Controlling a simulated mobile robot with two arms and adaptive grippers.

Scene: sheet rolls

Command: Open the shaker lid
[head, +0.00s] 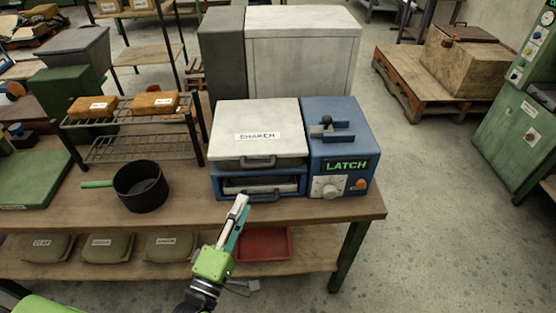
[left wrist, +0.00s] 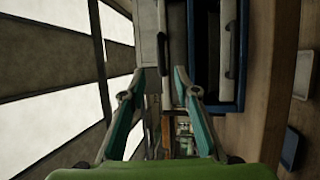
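The shaker has a white lid (head: 258,117) marked with a label, lying flat and shut on its blue body (head: 217,185). A dark lid handle (head: 258,161) is on the front edge. Below it is an open-fronted blue bay with a dark lower handle (head: 263,197). My left gripper (head: 241,202) is in front of the shaker, low near the table's front edge, apart from the lid handle in the picture. The left wrist view shows its two fingers (left wrist: 160,78) spread with nothing between them; the white lid edge (left wrist: 147,30) and blue body (left wrist: 241,55) lie beyond. My right gripper is not seen.
A blue box (head: 326,145) marked LATCH, with a black lever on top, stands against the shaker's right. A black pot (head: 141,188) and a wire rack (head: 140,145) are to the left. A tall grey cabinet (head: 305,55) stands behind. Open floor lies right of the table.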

